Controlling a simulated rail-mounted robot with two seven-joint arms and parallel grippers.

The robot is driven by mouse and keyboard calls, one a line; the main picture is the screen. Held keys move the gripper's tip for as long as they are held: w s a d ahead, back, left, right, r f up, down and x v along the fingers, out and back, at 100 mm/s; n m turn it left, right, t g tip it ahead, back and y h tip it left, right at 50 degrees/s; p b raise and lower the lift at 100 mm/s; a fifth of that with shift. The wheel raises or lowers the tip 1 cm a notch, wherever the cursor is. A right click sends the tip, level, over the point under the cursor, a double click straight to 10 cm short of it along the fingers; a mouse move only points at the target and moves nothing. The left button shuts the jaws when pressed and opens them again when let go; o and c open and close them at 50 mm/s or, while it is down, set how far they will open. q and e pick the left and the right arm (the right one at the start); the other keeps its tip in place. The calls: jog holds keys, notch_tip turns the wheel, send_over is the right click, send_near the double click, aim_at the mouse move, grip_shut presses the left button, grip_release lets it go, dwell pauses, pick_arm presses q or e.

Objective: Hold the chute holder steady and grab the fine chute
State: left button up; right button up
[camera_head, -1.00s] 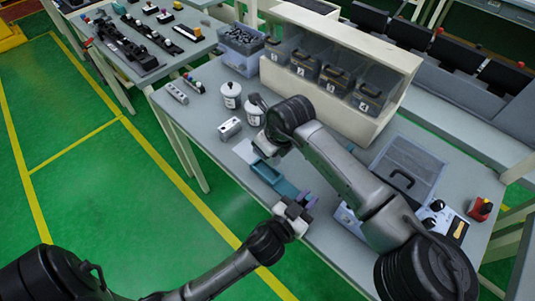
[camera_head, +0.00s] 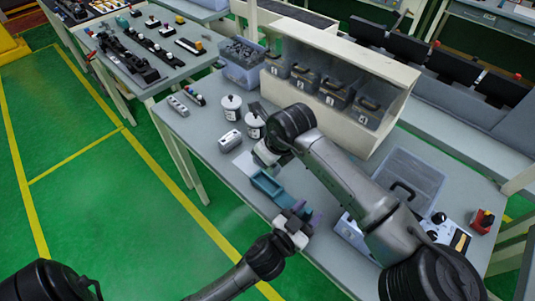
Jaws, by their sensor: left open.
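A teal trough-shaped piece (camera_head: 268,186) lies on the grey workbench (camera_head: 215,150) near its front edge. I cannot tell whether it is the chute holder or the fine chute. A small purple piece (camera_head: 314,219) shows beside my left gripper (camera_head: 300,217); its shape is unclear. My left gripper is open at the near end of the teal piece, and I cannot tell whether they touch. My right gripper (camera_head: 264,154) is over the bench, just behind the teal piece by a white sheet. Its fingers are mostly hidden by its own arm.
Two white lidded canisters (camera_head: 231,107) and a small white box (camera_head: 230,139) stand to the left. Numbered bins (camera_head: 305,80) in a cream rack (camera_head: 382,105) line the back.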

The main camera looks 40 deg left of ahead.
pick_arm(q)
jog(key=shift+s, duration=0.1)
jog(key=s, duration=1.2)
jog(key=shift+a, duration=0.25)
